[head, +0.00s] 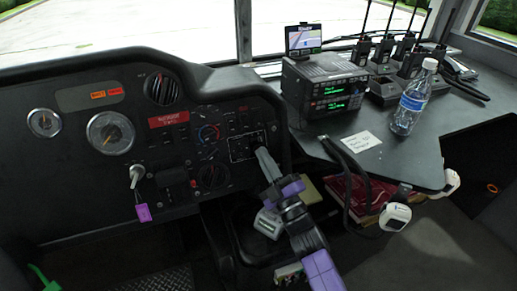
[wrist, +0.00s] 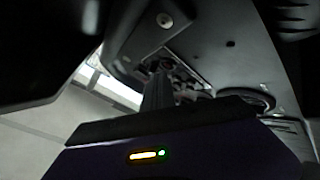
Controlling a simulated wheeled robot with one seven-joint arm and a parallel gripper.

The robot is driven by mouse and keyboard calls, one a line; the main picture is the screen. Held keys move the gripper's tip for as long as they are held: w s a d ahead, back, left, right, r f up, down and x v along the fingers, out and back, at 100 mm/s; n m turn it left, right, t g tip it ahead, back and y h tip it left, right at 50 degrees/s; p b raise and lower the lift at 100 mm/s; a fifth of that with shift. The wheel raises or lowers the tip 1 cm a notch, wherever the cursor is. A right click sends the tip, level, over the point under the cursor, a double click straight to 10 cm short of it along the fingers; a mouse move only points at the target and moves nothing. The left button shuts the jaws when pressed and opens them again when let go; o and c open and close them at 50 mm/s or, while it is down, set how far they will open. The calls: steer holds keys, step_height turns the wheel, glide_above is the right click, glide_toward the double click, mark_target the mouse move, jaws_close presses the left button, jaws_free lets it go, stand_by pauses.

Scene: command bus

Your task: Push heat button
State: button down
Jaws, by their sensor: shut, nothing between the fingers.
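The dashboard has a switch panel with a thin white outline (head: 238,148) at its right end, holding several small dark switches. Their labels are too small to read, so I cannot tell which one is the heat button. My gripper (head: 262,153) is shut and empty, with its tips at the right part of this panel and covering some of it. In the wrist view my gripper (wrist: 158,80) points at a group of dark switches (wrist: 172,67). I cannot tell whether the tips touch a switch.
A temperature knob (head: 208,134) and a round dark vent (head: 212,176) sit left of the gripper. A key with a purple tag (head: 143,212) hangs further left. The side desk (head: 430,150) at right holds a radio unit (head: 325,85) and a water bottle (head: 412,100).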

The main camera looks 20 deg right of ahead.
steer(key=shift+s, duration=0.1)
steer(key=s+p, duration=0.1)
steer(key=s, duration=0.1)
steer(key=s+r+p, duration=0.2)
steer(key=s, duration=0.1)
steer(key=shift+s, duration=0.3)
stand_by(0.4)
